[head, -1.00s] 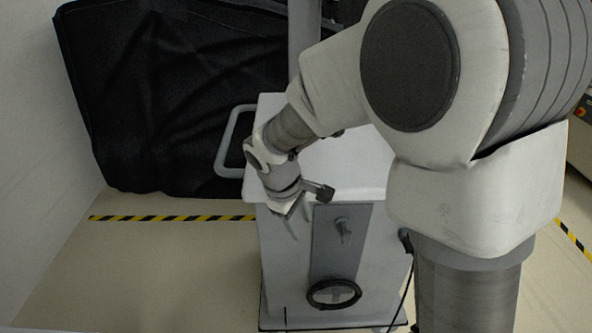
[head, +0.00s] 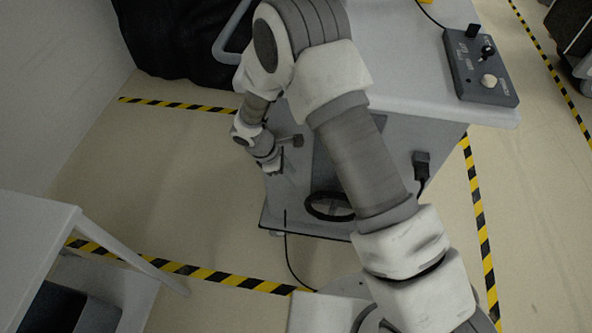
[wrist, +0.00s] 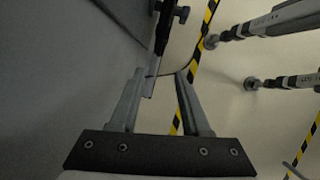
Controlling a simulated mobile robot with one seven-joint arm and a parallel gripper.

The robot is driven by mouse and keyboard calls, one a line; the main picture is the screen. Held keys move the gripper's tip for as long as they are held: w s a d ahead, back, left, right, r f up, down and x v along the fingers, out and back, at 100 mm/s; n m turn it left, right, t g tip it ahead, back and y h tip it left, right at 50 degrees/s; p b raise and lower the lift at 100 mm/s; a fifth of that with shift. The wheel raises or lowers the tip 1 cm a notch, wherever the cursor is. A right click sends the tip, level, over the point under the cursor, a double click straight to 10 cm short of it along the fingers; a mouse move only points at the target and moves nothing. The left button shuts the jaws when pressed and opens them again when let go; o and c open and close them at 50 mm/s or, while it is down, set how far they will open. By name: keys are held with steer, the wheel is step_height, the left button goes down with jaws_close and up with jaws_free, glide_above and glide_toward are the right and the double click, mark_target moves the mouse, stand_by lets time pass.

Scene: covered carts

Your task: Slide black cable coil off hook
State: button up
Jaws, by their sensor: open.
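The black cable coil (head: 328,206) hangs low on the front of the white cart (head: 292,205) in the head view. My forearm hides part of the dark grey panel above it, and the hook is not clear there. My gripper (head: 272,168) is above and left of the coil, close to the cart's front face and apart from the coil. In the wrist view my gripper (wrist: 160,73) is open, with both fingers spread and nothing held. A dark narrow part with a grey strip shows between and beyond the fingertips; I cannot tell whether it is the panel, hook or coil.
A control box (head: 482,66) stands on the cart top. A black plug (head: 421,160) sits on the cart's side. A white table (head: 38,222) is at lower left. Yellow-black tape (head: 185,269) marks the floor; the floor left of the cart is clear.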

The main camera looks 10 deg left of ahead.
mark_target(309, 198)
steer(key=b+x, duration=0.3)
steer(key=x, duration=1.4)
steer(key=shift+f+b, duration=0.4)
steer(key=shift+f, duration=0.05)
jaws_close()
stand_by(0.5)
